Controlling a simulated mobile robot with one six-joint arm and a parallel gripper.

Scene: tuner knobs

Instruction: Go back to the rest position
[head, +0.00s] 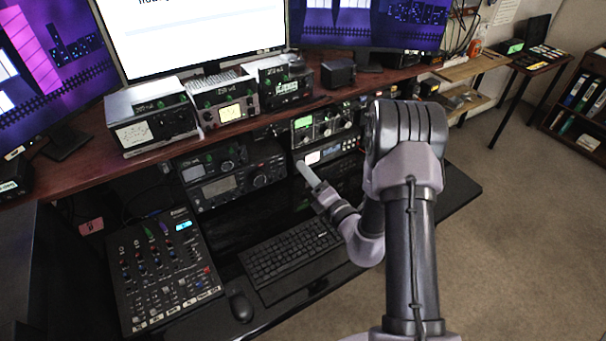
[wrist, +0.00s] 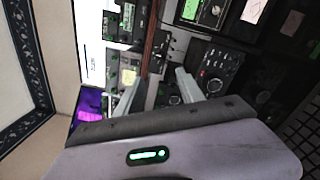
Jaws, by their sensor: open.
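My gripper (head: 308,176) is in front of the radios under the shelf, above the back of the keyboard. In the wrist view my gripper (wrist: 156,92) has its two pale fingers apart, with nothing held between them. A black radio (head: 236,186) with a tuner knob sits left of my gripper in the head view. A stacked radio (head: 325,128) with several knobs stands behind it. In the wrist view, turned on its side, a dark radio panel (wrist: 214,68) with knobs shows beyond the fingers. I cannot tell whether a finger touches a knob.
A wooden shelf (head: 80,172) carries several radios, with monitors (head: 205,38) behind. A mixer (head: 165,268), a mouse (head: 241,307) and a keyboard (head: 290,252) lie on the black desk. Open carpet (head: 525,240) is at the right, with a bookcase (head: 585,100) at the far right.

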